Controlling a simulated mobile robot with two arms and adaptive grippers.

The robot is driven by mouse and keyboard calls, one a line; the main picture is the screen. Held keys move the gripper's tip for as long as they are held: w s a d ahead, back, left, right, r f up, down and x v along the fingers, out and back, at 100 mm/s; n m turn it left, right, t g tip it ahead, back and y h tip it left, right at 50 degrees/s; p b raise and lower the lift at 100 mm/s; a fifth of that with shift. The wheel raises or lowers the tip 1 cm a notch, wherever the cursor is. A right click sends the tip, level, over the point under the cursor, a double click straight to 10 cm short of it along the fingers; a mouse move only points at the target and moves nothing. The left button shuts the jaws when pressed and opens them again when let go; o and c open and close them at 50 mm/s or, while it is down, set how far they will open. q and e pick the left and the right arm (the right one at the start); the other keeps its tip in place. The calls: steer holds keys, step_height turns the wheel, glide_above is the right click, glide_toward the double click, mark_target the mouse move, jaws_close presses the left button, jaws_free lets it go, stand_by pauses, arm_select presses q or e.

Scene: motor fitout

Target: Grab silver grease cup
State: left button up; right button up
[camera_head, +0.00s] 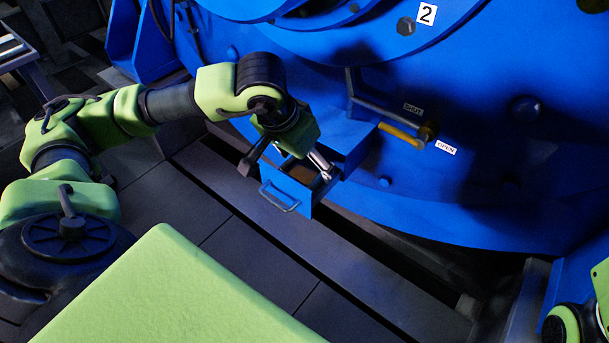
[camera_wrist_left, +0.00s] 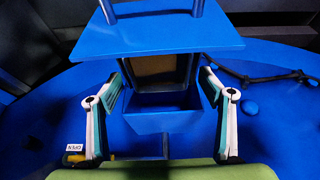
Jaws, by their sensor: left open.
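My left gripper (camera_head: 287,172) is open over a pulled-out blue drawer (camera_head: 299,194) on the blue motor housing. In the left wrist view the gripper (camera_wrist_left: 163,76) has its two fingers spread wide, one on each side of the drawer (camera_wrist_left: 170,121), with nothing between the pads. The drawer's inside shows a brown floor. I cannot make out a silver grease cup in either view; part of the drawer's inside is hidden by the gripper in the head view. My right gripper is not in view.
The drawer has a handle (camera_head: 279,197) on its front. A yellow lever (camera_head: 400,134) sits between the SHUT and OPEN labels on the blue motor housing (camera_head: 470,180). Dark floor plates (camera_head: 255,255) lie below the drawer. A metal-topped bench (camera_head: 14,50) stands at the far left.

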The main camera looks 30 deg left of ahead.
arm_select(q)
steer(key=shift+f+b, duration=0.3)
steer(key=shift+b, duration=0.05)
steer(key=c, duration=1.2)
